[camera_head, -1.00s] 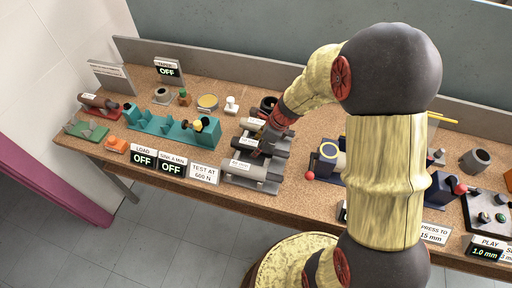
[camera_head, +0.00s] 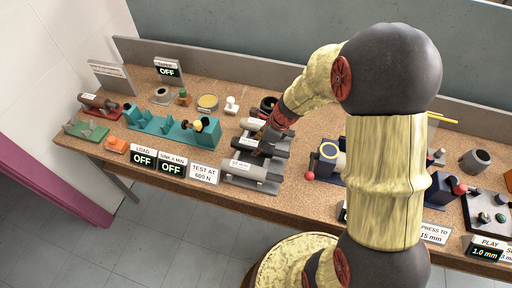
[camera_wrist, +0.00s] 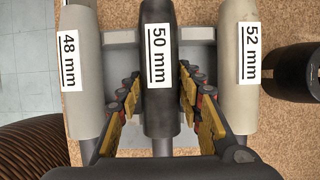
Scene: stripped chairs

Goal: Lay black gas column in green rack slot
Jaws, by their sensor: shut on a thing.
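The black gas column (camera_wrist: 158,80), labelled 50 mm, lies in the middle of a grey rack (camera_wrist: 120,40) in the wrist view. A pale column labelled 48 mm (camera_wrist: 83,90) lies to its left and one labelled 52 mm (camera_wrist: 239,90) to its right. My gripper (camera_wrist: 159,88) is shut on the black column, one finger on each side. In the head view my gripper (camera_head: 264,148) reaches down onto the rack and partly hides the column. The green rack (camera_head: 86,131) stands at the table's far left, with its slot seen empty.
A red rack (camera_head: 115,112) behind the green one holds a brownish column (camera_head: 98,102). A teal fixture (camera_head: 165,125) stands between the green rack and the grey rack. Load, sink and test signs (camera_head: 172,165) line the front edge. A dark cylinder (camera_wrist: 292,72) stands right of the columns.

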